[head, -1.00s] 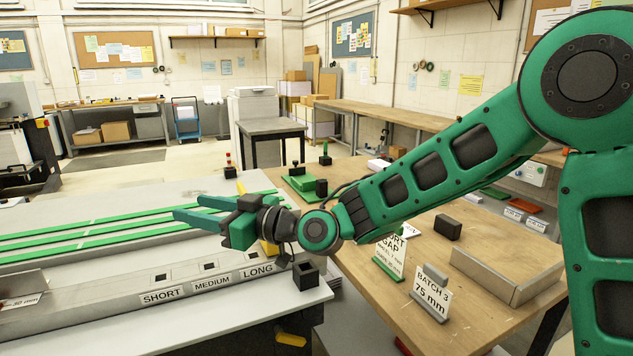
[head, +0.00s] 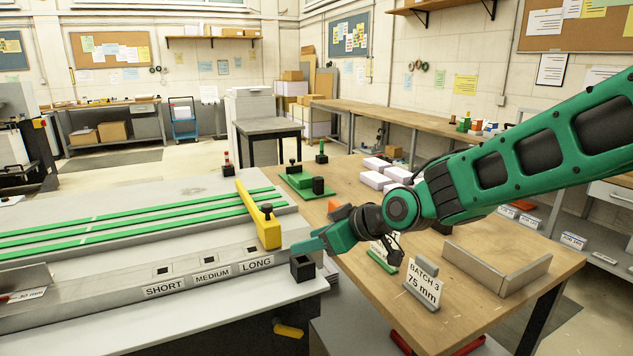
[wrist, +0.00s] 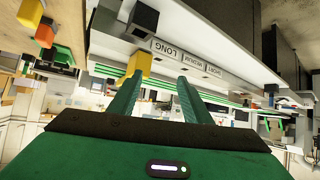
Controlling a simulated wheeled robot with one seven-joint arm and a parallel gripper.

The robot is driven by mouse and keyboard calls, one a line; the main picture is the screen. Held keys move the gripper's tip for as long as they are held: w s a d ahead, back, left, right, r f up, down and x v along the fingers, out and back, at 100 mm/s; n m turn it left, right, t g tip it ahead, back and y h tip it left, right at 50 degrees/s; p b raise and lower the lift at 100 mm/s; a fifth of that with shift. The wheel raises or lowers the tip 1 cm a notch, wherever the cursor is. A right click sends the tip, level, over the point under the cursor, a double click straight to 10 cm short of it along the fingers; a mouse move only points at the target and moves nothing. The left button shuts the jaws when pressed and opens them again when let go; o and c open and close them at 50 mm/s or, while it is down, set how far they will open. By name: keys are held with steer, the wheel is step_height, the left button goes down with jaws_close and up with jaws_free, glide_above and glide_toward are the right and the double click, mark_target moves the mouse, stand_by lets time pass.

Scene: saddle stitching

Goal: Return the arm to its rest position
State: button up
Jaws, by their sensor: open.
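My green gripper (head: 318,241) is in the head view, near the right end of the stitching bench, close above a small black square holder (head: 302,268). In the wrist view my gripper (wrist: 152,90) has its two fingers apart with nothing held between them. My arm stretches in from the right over the wooden table. The yellow stop block (head: 262,214) stands across the right end of the green-striped feed bed (head: 130,218); it also shows in the wrist view (wrist: 139,61), beyond the fingers.
SHORT, MEDIUM and LONG labels (head: 212,274) line the bench front. The wooden table (head: 400,290) holds a "BATCH 3 75 mm" sign (head: 424,285), an angled metal guide (head: 500,280), white paper stacks (head: 375,178) and a green fixture (head: 300,182). A sign behind my gripper is partly hidden.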

steer(key=s+d+f+m+g+h, duration=0.1)
steer(key=s+d+f+m+h, duration=0.15)
steer(key=d, duration=0.75)
steer(key=s+d+f+m+g+h, duration=0.1)
steer(key=s+d+m+h, duration=0.25)
steer(key=d, duration=0.65)
steer(key=s+d+f+m+h, duration=0.15)
steer(key=s+d, duration=0.25)
steer(key=d, duration=0.6)
steer(key=s+d+m+g, duration=0.1)
steer(key=s+d+m, duration=0.2)
steer(key=s, duration=0.4)
steer(key=s+d+m+g, duration=0.2)
steer(key=s+d+m, duration=0.1)
steer(key=s, duration=0.5)
steer(key=s+d+f+m+g, duration=0.1)
steer(key=s+d+m+g, duration=0.1)
steer(key=s+d, duration=0.3)
steer(key=s+m+h, duration=0.1)
steer(key=s, duration=0.2)
steer(key=shift+d, duration=0.35)
steer(key=shift+m, duration=0.25)
steer(key=shift+w+f, duration=0.3)
steer(key=shift+w, duration=0.3)
